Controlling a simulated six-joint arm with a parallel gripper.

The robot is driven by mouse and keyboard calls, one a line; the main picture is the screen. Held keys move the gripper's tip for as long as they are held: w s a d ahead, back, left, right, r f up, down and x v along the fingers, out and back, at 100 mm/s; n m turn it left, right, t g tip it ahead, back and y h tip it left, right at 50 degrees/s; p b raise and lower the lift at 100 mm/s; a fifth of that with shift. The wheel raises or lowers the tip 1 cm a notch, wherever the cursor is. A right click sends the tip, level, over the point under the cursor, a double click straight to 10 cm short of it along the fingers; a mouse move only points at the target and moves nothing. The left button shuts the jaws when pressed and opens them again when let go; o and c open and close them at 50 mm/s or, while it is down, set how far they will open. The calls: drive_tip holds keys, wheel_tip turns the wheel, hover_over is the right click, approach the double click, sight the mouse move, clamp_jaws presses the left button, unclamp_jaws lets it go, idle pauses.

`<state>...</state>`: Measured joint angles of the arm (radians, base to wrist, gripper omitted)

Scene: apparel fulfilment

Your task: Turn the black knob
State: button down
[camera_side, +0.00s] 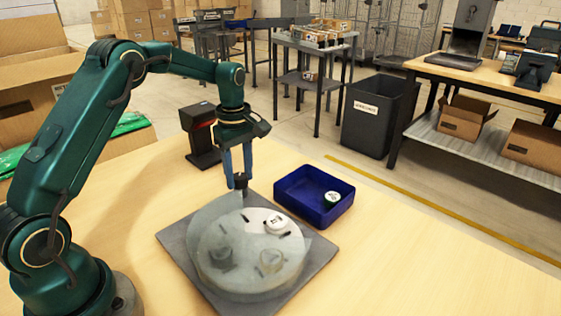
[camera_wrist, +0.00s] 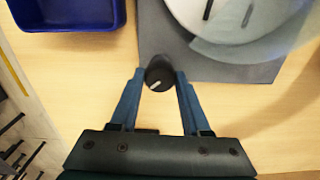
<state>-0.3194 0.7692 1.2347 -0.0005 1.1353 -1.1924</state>
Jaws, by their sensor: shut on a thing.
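The black knob (camera_wrist: 159,75) sits between my two blue fingertips, with a pale mark on its face. In the side view the knob (camera_side: 240,183) is a small dark shape under the fingers, at the back edge of a round translucent housing (camera_side: 213,215). My gripper (camera_wrist: 160,80) is shut on the knob; it also shows in the side view (camera_side: 238,176), pointing down. The housing rests on a grey square plate (camera_side: 176,240). A white disc with dark slots and a white round piece (camera_side: 276,222) show in it.
A blue tray (camera_side: 296,188) right of the plate holds a small white-and-green round item (camera_side: 332,198). A black device with a red part (camera_side: 201,137) stands behind my gripper, to the left. The table's right front is clear. A black bin (camera_side: 372,115) stands on the floor beyond.

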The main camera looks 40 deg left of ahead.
sight(240, 176)
drive_tip(key=shift+n, duration=0.3)
drive_tip(key=shift+c, duration=1.8)
unclamp_jaws()
drive_tip(key=shift+r, duration=0.15)
drive_tip(key=shift+r, duration=2.45)
